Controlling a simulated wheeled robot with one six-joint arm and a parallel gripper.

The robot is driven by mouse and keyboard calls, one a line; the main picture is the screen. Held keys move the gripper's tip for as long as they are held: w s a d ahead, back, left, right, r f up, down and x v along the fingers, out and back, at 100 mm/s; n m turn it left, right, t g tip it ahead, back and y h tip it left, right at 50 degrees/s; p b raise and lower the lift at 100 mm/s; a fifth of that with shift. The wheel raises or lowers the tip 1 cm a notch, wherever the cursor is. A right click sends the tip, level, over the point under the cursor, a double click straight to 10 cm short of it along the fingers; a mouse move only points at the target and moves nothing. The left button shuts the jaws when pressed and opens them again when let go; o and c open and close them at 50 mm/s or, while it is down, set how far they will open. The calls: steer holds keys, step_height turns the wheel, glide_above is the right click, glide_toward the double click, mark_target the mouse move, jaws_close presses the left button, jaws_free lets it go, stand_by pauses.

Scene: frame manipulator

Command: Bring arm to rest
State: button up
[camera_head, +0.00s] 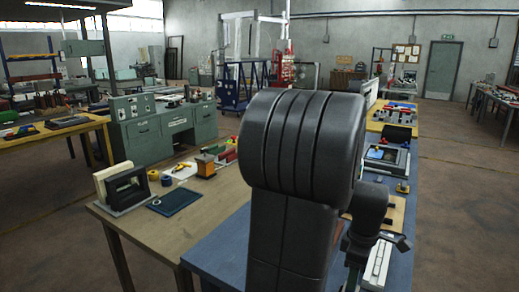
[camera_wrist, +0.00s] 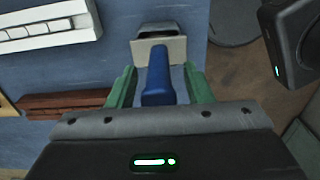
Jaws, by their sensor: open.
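My gripper (camera_wrist: 159,78) shows in the wrist view with its two green fingers apart, so it is open. A blue bar-like piece (camera_wrist: 156,72) lies between the fingers in the picture, in front of a beige block (camera_wrist: 172,49) with a dark grey top. I cannot tell whether the blue piece touches the fingers, but they are not closed on it. In the head view my dark arm fills the middle and right, over the blue bench (camera_head: 222,240), and the fingers cannot be made out.
In the wrist view, a white segmented strip (camera_wrist: 42,27) and brown bars (camera_wrist: 65,104) lie left of my gripper. The head view shows a wooden table (camera_head: 135,222) with a black frame (camera_head: 127,186) and small items at left. Open floor (camera_head: 465,200) is at right.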

steer(key=shift+r, duration=0.6)
steer(key=shift+f, duration=0.15)
